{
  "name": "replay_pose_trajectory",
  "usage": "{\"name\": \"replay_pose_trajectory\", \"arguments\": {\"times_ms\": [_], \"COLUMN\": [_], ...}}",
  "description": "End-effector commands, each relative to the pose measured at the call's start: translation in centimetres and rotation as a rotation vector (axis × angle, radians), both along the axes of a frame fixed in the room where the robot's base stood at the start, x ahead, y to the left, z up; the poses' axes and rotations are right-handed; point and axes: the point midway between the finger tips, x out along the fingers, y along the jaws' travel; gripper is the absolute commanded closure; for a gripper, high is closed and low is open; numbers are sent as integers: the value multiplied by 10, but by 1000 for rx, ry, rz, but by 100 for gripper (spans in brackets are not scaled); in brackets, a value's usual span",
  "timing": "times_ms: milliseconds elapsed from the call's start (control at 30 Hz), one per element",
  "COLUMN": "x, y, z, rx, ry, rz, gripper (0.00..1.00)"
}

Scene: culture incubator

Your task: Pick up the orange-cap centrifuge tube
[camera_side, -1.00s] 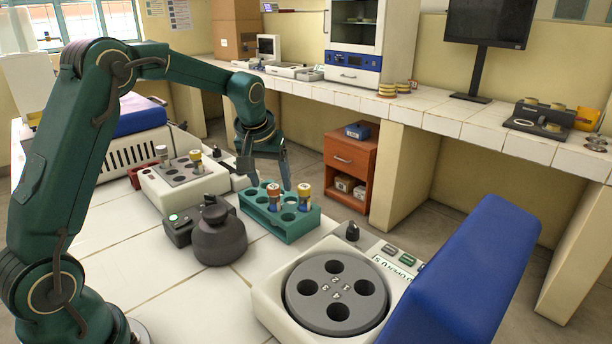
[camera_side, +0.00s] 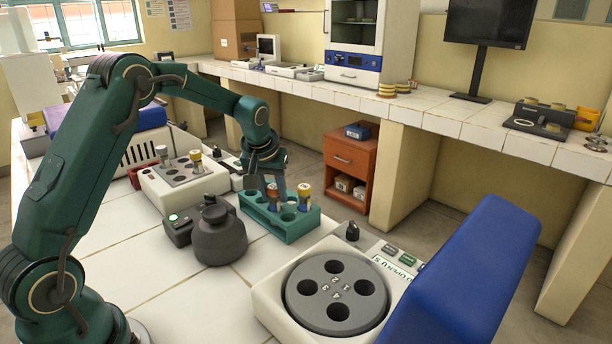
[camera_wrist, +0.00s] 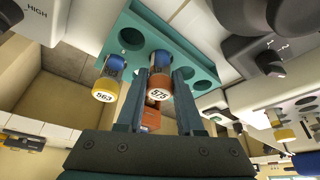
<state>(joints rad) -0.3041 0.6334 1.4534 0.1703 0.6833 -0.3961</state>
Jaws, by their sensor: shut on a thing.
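The orange-cap tube (camera_side: 273,199) stands upright in the teal rack (camera_side: 291,232), beside a yellow-cap tube (camera_side: 304,200). In the wrist view the orange cap (camera_wrist: 159,88) is marked 575, and the yellow cap (camera_wrist: 105,90) to its left is marked 563. My gripper (camera_side: 273,186) is over the rack, with its fingers down on either side of the orange-cap tube. In the wrist view the fingers of my gripper (camera_wrist: 160,84) flank that tube, shut on it. The tube's lower part is hidden in the rack.
A dark grey jar (camera_side: 219,238) stands left of the rack. A white block (camera_side: 184,190) with more capped tubes is behind it. The open centrifuge (camera_side: 335,298) with a blue lid (camera_side: 462,270) is in front to the right. White tiles at front left are clear.

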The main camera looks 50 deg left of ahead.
Motion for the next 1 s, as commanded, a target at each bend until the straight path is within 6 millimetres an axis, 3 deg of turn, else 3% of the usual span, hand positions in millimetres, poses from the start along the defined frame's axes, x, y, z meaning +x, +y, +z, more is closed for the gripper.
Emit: {"name": "replay_pose_trajectory", "arguments": {"times_ms": [267, 600, 700, 867, 1000], "x": [1, 1, 1, 0, -14], "y": [0, 0, 0, 0, 0], "z": [10, 76, 87, 98, 93], "rx": [1, 1, 1, 1, 0], "ry": [-4, -6, -3, -1, 1], "rz": [1, 0, 1, 26, 102], "gripper": [100, 100, 100, 100, 100]}}
